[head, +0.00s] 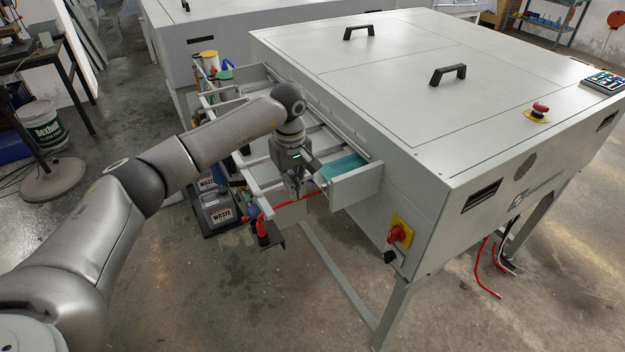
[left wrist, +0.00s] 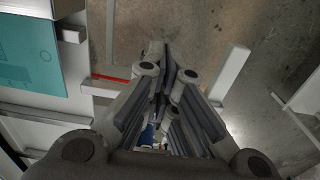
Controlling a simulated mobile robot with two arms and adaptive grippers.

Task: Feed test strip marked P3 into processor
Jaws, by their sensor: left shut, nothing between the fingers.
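The processor (head: 455,90) is a large pale grey machine with a slatted feed table (head: 325,140) on its left side. A teal strip (head: 343,166) lies at the near end of the feed table, against the machine's side. It also shows at the upper left of the left wrist view (left wrist: 28,60), with a small ring mark. I cannot read a P3 mark on it. My left gripper (head: 297,184) points down over the table's near end, just left of the strip and apart from it. It is shut and empty, its fingers together in the left wrist view (left wrist: 165,65). My right gripper is out of view.
A red switch (head: 396,234) is on the machine's near side and a red stop button (head: 540,108) on its top. Waste containers (head: 222,212) stand on the floor below the table. A white bucket (head: 43,125) stands at the left. Floor in front is clear.

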